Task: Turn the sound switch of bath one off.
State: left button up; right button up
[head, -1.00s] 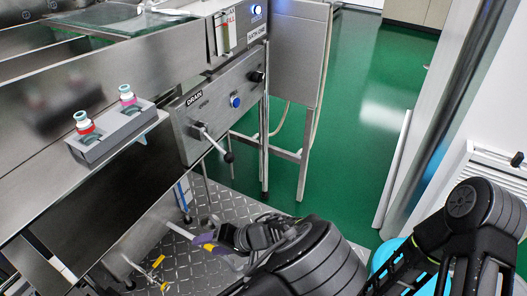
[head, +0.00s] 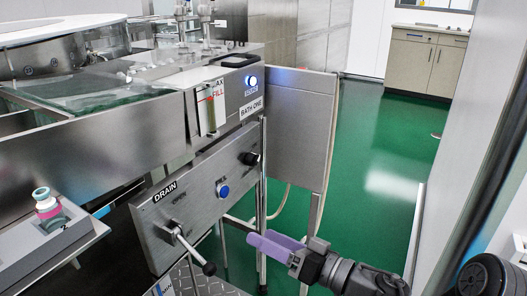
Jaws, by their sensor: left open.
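The bath one panel carries a round switch (head: 251,81) lit blue-white, with a small blue label under it and a "BATH ONE" plate (head: 250,109) below. I take this lit switch to be the sound switch; its label is too small to read surely. My left gripper (head: 270,245) has purple fingers and is open and empty. It is low, in front of the green floor, below and right of the switch and apart from the panel. My right gripper is out of view.
The lower drain panel (head: 190,205) has a blue button (head: 223,190), a black knob (head: 249,158) and a protruding drain lever (head: 190,247). A steel side panel (head: 299,120) stands right of bath one. A small bottle (head: 46,206) sits in a holder at left.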

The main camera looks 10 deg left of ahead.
aim_at(252, 159)
jog(key=i, duration=0.85)
